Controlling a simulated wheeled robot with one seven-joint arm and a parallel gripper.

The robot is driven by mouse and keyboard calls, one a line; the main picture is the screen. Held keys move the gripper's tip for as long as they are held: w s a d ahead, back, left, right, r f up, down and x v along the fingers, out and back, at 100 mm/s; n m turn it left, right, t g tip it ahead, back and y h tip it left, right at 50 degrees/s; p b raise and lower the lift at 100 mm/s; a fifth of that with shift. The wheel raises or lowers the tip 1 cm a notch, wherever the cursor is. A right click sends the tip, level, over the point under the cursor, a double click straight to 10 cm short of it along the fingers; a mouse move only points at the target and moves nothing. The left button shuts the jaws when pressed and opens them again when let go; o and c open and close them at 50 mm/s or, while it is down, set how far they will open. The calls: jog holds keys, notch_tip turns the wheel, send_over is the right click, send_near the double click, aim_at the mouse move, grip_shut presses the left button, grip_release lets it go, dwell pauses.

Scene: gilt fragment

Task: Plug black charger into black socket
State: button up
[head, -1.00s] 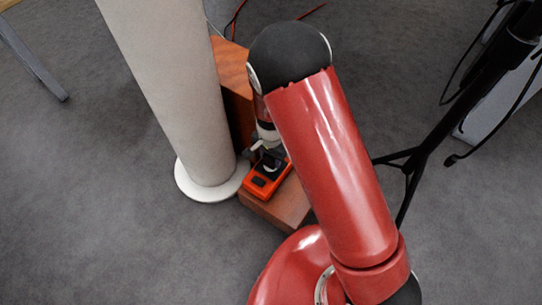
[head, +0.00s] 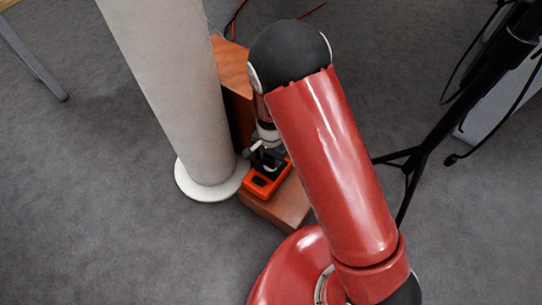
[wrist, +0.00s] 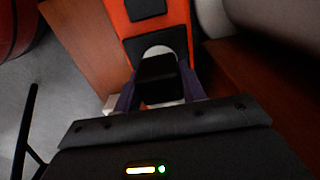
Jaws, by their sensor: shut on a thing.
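An orange power strip (head: 268,178) with black sockets lies on a low wooden step. In the wrist view the strip (wrist: 170,22) runs up the picture, with one black socket (wrist: 146,9) near the top edge and another (wrist: 146,43) partly hidden below it. My gripper (wrist: 159,92) is shut on the black charger (wrist: 158,76), which sits between its two fingers over the strip's near end. A pale rounded shape shows behind the charger. In the head view my gripper (head: 267,157) is at the strip's far end, small and partly hidden. Whether the charger touches a socket cannot be told.
A thick pale column (head: 165,90) with a round white base stands close at left of the strip. A wooden box (head: 232,75) rises behind it. A black tripod stand (head: 440,130) is at right. Grey carpet lies open in front and at left.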

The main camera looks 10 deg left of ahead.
jog(key=shift+f+b, duration=0.35)
jog(key=shift+f, duration=0.2)
jog(key=o, duration=1)
jog(key=shift+r, duration=0.1)
notch_tip(320, 180, up, 8)
jog(key=shift+f+p, duration=0.15)
jog(key=shift+p, duration=0.8)
jog(key=d+r+n+t+y+p, duration=0.1)
jog(key=d+r, duration=0.3)
jog(key=r, duration=0.4)
jog(key=s+d+r+p, duration=0.15)
jog(key=d+r, duration=0.25)
jog(key=r, duration=0.4)
jog(key=d+r+n+t+y+p, duration=0.1)
jog(key=d+r, duration=0.4)
jog(key=r, duration=0.3)
jog(key=s+d+r+n+t+p, duration=0.1)
jog(key=s+d+r, duration=0.3)
jog(key=s+d+r+t+h+p, duration=0.1)
jog(key=s+d+r, duration=0.3)
jog(key=s+r, duration=0.1)
jog(key=s+d+r+n+t+h+p, duration=0.1)
jog(key=s+d+r, duration=0.3)
jog(key=d+r, duration=0.1)
jog(key=shift+s+n+t+p, duration=0.15)
jog(key=shift+n+t+p, duration=0.15)
jog(key=shift+p, duration=0.1)
